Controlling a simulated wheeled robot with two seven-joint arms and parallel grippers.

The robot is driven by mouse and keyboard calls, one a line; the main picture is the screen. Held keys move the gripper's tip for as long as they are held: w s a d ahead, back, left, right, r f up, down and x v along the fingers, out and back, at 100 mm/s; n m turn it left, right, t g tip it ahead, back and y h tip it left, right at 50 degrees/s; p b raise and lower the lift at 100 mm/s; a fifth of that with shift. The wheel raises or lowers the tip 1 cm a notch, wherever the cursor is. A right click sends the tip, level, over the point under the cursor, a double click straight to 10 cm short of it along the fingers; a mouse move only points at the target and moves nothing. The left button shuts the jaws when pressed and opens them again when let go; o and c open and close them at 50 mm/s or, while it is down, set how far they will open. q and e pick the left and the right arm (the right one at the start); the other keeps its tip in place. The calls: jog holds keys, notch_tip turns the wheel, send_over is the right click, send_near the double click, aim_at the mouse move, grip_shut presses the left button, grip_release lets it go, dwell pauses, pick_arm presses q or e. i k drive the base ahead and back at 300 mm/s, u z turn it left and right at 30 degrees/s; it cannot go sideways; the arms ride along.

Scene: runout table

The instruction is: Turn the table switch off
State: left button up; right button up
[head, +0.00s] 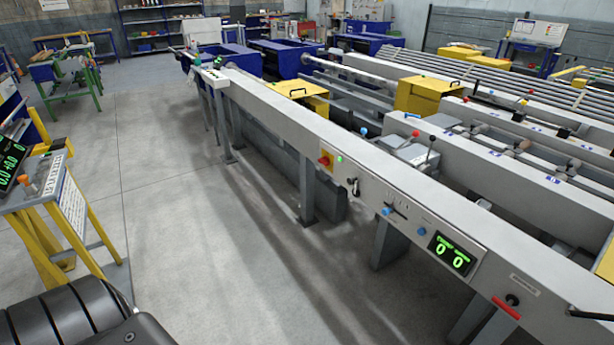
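The runout table's long pale side rail (270,116) runs from the back left to the front right in the head view. I cannot tell which control is the table switch; no label is readable. Neither gripper is in view.
A yellow stand (75,215) with a green readout is at the left. Open concrete floor (165,190) lies between it and the table. A black knob (512,299) with a red bar below is at the front right. Table legs (308,190) stand under the rail.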

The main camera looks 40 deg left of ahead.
aim_at(325, 161)
jog(key=k, duration=0.65)
jog(key=u, duration=0.7)
jog(key=i, duration=1.6)
jog(key=z, duration=0.45)
